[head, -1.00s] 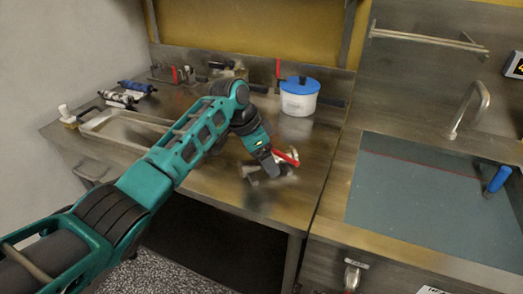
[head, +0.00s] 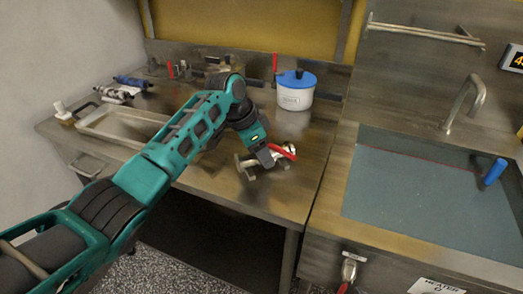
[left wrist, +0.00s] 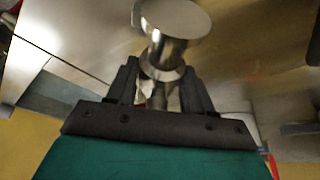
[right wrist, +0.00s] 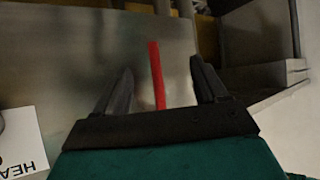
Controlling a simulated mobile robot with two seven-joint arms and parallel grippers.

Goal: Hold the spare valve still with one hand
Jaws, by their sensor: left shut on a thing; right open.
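The spare valve (head: 250,169), a metal body with a red lever, sits on the steel worktop near its front edge. My left gripper (head: 270,160) reaches down onto it and is shut on it. In the left wrist view, the valve's round metal end (left wrist: 172,22) rises beyond the fingers, with its narrower neck between them. My right gripper (right wrist: 163,88) is open and outside the head view. A red bar (right wrist: 157,75) stands between its fingers, and I cannot tell whether they touch it.
A white pot with a blue lid (head: 296,92) stands behind the valve. A shallow tray (head: 105,129) lies to the left. A sink-like basin (head: 430,200) is at the right. A small valve (head: 349,268) is on the front panel beside a white label (head: 436,287).

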